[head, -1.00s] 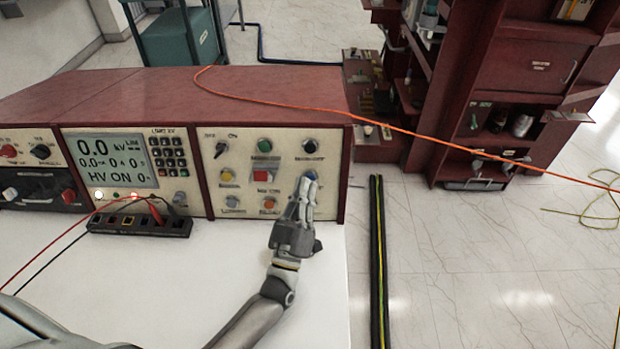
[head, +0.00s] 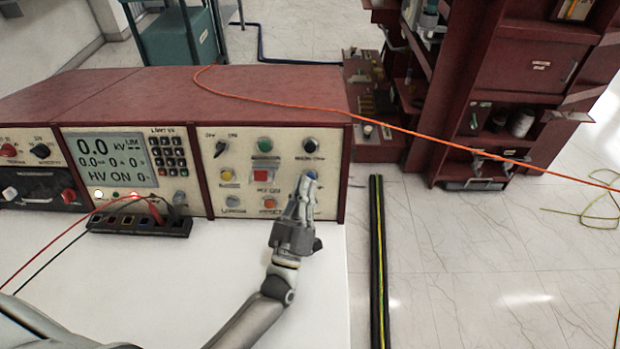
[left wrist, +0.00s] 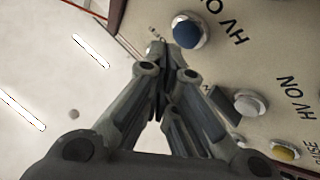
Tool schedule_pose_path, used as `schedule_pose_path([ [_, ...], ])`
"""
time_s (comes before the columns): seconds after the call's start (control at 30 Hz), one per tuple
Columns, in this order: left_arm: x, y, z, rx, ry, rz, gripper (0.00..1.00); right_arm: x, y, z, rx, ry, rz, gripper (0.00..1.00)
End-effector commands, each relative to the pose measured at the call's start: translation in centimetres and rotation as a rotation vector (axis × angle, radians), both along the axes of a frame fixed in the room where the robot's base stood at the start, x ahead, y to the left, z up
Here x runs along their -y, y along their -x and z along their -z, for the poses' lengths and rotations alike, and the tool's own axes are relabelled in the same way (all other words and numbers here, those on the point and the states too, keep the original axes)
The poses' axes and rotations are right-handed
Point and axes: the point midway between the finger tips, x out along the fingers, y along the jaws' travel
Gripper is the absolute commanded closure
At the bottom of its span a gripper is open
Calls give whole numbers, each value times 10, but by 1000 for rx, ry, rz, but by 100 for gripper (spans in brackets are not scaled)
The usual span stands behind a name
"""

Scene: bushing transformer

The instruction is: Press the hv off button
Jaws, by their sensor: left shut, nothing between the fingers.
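A blue button (head: 311,174) sits at the right side of the beige control panel, in its middle row. In the left wrist view a blue button (left wrist: 187,31) has a label beginning "HV O", cut off by the picture edge. My left gripper (head: 306,183) is shut and empty, its fingertips just at the blue button's lower edge in the head view. In the wrist view the left gripper's tips (left wrist: 156,48) lie beside the blue button; I cannot tell whether they touch the panel. A white button (left wrist: 250,103) there is labelled "HV ON". My right gripper is not in view.
The display (head: 112,160) reads "HV ON". An orange button (head: 269,202), a red switch (head: 262,175) and a green button (head: 265,145) sit left of my gripper. An orange cable (head: 260,100) crosses the console top. The white table (head: 180,270) is largely clear.

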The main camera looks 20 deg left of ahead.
Motion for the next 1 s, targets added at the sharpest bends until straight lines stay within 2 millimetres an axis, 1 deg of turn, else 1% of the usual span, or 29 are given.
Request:
schedule_pose_path([
  [0.17,-1,-5,2,0,0,0,100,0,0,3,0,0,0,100],
  [0.57,-2,-6,2,0,0,0,100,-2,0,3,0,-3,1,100],
  [1.0,-3,-11,3,0,0,0,100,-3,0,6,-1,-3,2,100],
])
